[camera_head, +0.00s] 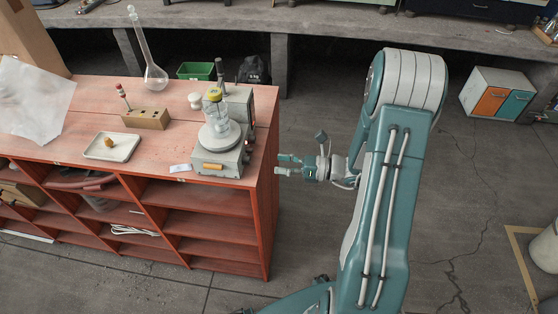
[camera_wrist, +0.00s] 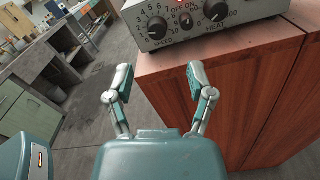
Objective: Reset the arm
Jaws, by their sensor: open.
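My gripper (camera_head: 283,164) is open and empty. In the camera_head view it points left at the right end of the wooden shelf unit, apart from it. The wrist view shows its two fingers (camera_wrist: 159,80) spread, with nothing between them. Beyond them are the unit's red-brown side and the front of a hotplate stirrer (camera_wrist: 188,22) with SPEED and HEAT knobs.
The wooden shelf unit (camera_head: 262,205) bears a long-necked flask (camera_head: 154,78), a wooden block (camera_head: 147,119), a white tray (camera_head: 111,147) and a green bin (camera_head: 196,71) shows behind it. An orange and teal cabinet (camera_head: 497,95) stands far right. Open floor (camera_head: 470,190) lies right of my arm.

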